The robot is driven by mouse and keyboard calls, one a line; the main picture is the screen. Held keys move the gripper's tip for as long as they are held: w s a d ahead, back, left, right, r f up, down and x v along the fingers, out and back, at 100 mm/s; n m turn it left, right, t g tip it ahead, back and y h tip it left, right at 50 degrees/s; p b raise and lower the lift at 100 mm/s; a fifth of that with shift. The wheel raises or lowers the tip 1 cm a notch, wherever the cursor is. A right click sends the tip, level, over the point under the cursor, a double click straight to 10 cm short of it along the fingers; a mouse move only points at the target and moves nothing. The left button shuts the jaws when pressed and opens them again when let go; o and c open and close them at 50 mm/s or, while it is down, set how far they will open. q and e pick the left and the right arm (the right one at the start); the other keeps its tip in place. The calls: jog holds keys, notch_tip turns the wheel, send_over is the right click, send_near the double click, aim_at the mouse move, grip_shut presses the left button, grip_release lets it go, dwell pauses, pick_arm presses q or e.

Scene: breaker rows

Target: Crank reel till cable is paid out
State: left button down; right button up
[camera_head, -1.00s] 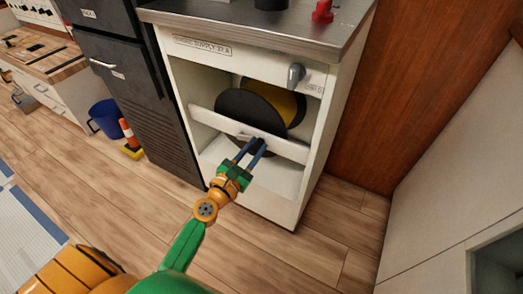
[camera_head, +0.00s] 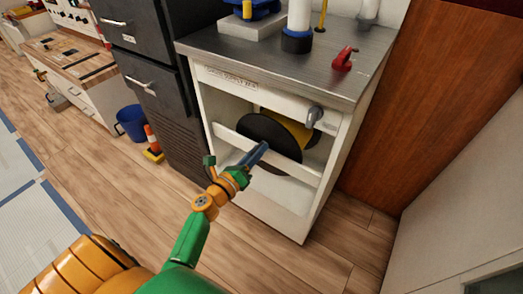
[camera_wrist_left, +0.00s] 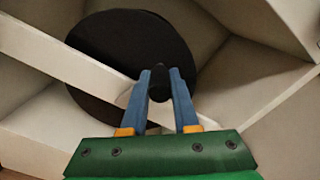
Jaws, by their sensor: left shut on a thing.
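The reel has a black disc flange (camera_head: 270,133) and a yellow drum (camera_head: 294,126) behind it, inside the open front of a white cabinet (camera_head: 203,113). The flange also shows in the left wrist view (camera_wrist_left: 105,50). My left gripper (camera_head: 262,147) is in front of the reel, by the white crossbar. In the left wrist view its blue fingers (camera_wrist_left: 160,85) are shut on a small black crank handle (camera_wrist_left: 159,83) in front of the flange. The cable itself cannot be made out. My right gripper is not in view.
A white crossbar (camera_head: 227,134) runs across the cabinet opening. A grey knob (camera_head: 314,115) sticks out at the upper right. A red object (camera_head: 344,59) stands on the metal top.

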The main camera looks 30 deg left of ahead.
pick_arm(q)
jog(key=a+n+p, duration=0.1)
jog(key=a+n, duration=0.1)
jog(key=n, duration=0.1)
jog(key=shift+a+r+p, duration=0.15)
jog(key=shift+p, duration=0.15)
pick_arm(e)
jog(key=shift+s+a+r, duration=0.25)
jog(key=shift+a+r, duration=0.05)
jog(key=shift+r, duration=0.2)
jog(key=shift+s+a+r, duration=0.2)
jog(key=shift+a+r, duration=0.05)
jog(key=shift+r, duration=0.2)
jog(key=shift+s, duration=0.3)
pick_arm(q)
jog(key=c, duration=0.7)
grip_release()
jog(key=shift+n, duration=0.3)
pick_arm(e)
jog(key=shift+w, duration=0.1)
pick_arm(q)
jog(key=shift+s+a+p, duration=0.2)
jog(key=shift+s+p, duration=0.05)
jog(key=shift+s, duration=1.5)
jog(key=shift+s+a+p, duration=0.15)
jog(key=shift+s+p, duration=0.1)
jog(key=shift+s, duration=1.5)
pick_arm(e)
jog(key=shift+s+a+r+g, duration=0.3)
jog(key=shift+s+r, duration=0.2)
